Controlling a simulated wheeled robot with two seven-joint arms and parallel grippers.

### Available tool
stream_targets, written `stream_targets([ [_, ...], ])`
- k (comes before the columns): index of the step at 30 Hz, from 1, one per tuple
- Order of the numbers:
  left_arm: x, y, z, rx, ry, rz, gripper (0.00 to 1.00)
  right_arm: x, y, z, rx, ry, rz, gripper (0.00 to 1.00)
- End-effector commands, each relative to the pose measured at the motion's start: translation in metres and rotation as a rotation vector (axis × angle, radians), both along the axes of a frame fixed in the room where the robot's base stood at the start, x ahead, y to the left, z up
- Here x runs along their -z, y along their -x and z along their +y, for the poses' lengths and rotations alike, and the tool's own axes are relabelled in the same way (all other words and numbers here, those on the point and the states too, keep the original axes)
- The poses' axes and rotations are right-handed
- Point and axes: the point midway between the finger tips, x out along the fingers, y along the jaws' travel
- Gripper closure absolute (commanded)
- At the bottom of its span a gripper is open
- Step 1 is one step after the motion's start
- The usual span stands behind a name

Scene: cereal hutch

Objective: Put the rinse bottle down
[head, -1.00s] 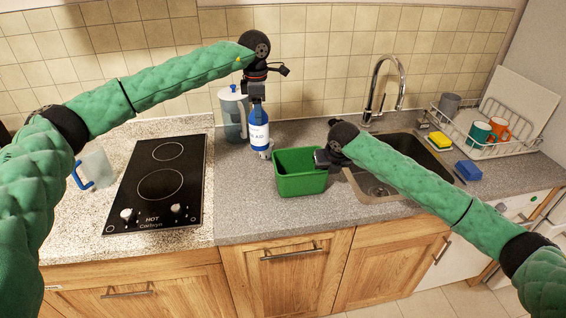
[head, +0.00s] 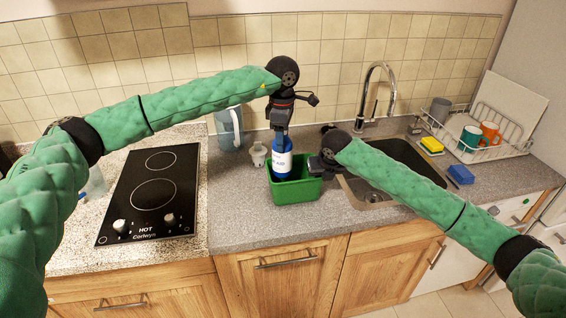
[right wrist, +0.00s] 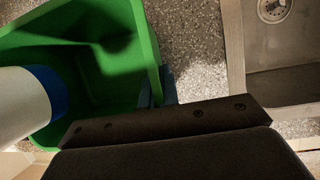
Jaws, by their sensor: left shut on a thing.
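The rinse bottle (head: 282,165), blue with a white label, is upright inside the opening of the green tub (head: 297,193). My left gripper (head: 281,133) is shut on its top from above. In the right wrist view the bottle (right wrist: 20,100) shows at the left, its blue lower part within the tub (right wrist: 110,75). Whether its base touches the tub floor is hidden. My right gripper (head: 318,165) is at the tub's right wall; in the right wrist view its fingers (right wrist: 157,88) sit on both sides of that wall, close on it.
A small white item (head: 258,155) and a clear pitcher (head: 229,130) stand left of the tub. The sink (head: 405,160) with its tap is to the right, then a dish rack (head: 500,140) with mugs. The hob (head: 152,195) is at the left. Counter before the tub is clear.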

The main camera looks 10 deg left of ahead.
Motion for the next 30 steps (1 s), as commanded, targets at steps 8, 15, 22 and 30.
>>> stream_targets([
  [8, 0.043, 0.0, 0.0, 0.0, 0.0, 0.001, 1.0, 0.0, 0.0, 0.0, 0.0, 0.0, 0.0, 1.0],
  [15, 0.056, 0.0, 0.0, 0.0, 0.001, 0.0, 1.0, 0.0, 0.0, 0.0, 0.0, 0.0, 0.0, 1.0],
  [22, 0.084, 0.0, 0.0, -0.001, 0.0, 0.001, 1.0, 0.0, 0.0, 0.0, 0.0, 0.0, 0.0, 1.0],
  [30, 0.087, 0.0, 0.0, -0.001, 0.001, -0.001, 1.0, 0.0, 0.0, 0.0, 0.0, 0.0, 0.0, 1.0],
])
